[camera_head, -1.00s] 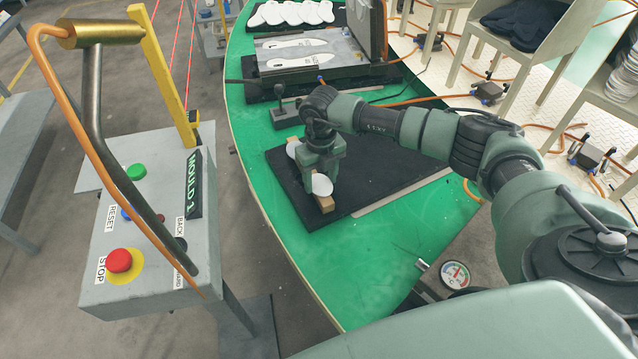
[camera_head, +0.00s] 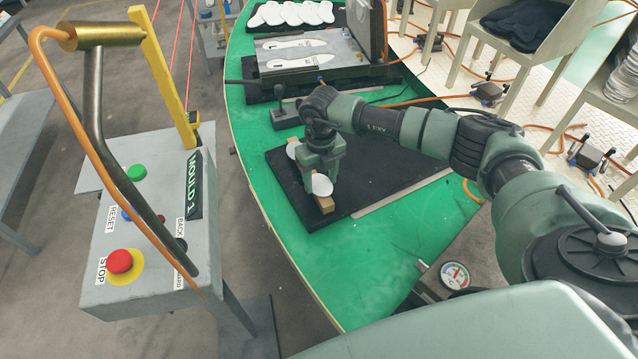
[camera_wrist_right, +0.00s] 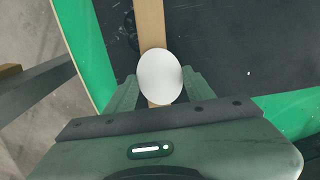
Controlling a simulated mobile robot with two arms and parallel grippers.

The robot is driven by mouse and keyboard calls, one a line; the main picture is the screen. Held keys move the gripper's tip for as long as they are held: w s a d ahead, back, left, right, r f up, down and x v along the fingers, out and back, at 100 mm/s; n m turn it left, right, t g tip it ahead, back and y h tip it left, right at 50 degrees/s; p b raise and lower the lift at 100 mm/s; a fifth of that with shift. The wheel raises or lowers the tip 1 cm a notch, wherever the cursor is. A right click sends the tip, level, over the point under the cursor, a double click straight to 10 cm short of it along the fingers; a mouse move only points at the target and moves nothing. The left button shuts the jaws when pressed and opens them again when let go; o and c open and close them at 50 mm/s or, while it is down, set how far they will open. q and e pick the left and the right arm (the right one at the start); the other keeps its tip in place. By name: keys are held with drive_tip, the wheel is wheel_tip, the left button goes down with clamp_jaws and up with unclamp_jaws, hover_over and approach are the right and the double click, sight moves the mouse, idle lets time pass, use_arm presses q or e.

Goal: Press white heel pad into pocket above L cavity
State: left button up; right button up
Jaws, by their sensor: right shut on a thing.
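My right gripper (camera_head: 319,167) is low over the black mat and hides part of a wooden strip (camera_head: 325,206). In the right wrist view a white oval heel pad (camera_wrist_right: 160,76) sits between the fingers, above the wooden strip (camera_wrist_right: 149,25); the jaws are shut on it, though the contact is partly hidden. This pad also shows in the head view (camera_head: 322,186). Another white piece (camera_head: 291,149) shows behind the gripper. The open mould (camera_head: 327,60), further back, has two insole-shaped cavities; its L mark and the pocket are too small to read. My left gripper is not in view.
Several white pieces (camera_head: 292,13) lie in a row behind the mould. A small lever box (camera_head: 284,115) stands between the mould and the mat (camera_head: 390,175). A control console (camera_head: 150,230) stands at the left. The green tabletop (camera_head: 365,265) in front is clear.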

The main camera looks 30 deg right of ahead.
sight(320, 184)
wheel_tip(320, 184, up, 13)
drive_tip(key=p, duration=0.8)
idle(0.5)
drive_tip(key=shift+f, duration=0.1)
idle(0.4)
